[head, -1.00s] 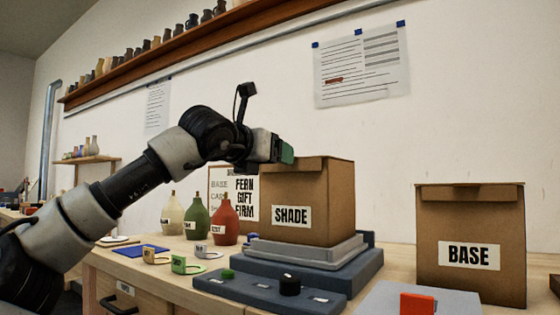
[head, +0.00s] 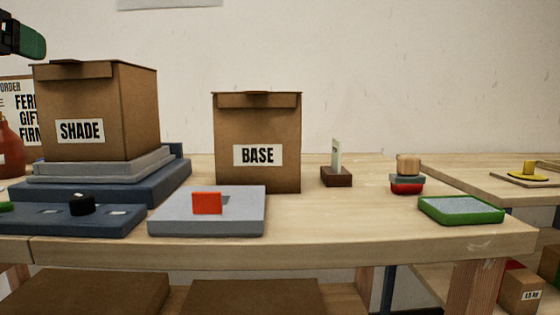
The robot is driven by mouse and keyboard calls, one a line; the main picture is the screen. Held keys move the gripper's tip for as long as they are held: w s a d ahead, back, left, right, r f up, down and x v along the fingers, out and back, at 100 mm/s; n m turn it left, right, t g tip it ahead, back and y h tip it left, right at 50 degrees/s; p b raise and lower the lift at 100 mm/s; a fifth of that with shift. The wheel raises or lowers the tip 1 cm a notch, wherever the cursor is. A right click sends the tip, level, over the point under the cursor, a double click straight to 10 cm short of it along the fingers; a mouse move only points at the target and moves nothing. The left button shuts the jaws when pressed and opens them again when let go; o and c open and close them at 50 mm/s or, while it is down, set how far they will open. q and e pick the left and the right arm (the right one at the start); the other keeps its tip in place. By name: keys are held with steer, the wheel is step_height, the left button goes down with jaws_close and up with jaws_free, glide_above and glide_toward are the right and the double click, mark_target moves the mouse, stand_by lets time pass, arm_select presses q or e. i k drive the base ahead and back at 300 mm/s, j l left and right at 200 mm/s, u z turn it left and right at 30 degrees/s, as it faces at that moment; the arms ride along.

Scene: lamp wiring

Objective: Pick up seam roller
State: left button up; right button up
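I cannot make out a seam roller for certain in the head view. A small upright orange-red piece (head: 207,203) stands on a flat grey plate (head: 165,222) at the bench front. A wooden-topped piece with a grey and red lower part (head: 408,178) stands further right. My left gripper (head: 36,44) shows only as a dark and green end at the top left edge, left of the SHADE box (head: 110,105). Its fingers cannot be told open or shut. My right gripper is not in view.
The SHADE box rests on a blue-grey scale (head: 165,185). The BASE box (head: 270,120) stands mid-bench. A card holder (head: 336,177) and a green-rimmed tray (head: 460,210) lie right. A second table (head: 500,190) holds a yellow piece (head: 529,170). The bench front right of the plate is clear.

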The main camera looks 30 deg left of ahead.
mark_target(408, 180)
steer(key=k+l, duration=0.7)
steer(key=k, duration=0.2)
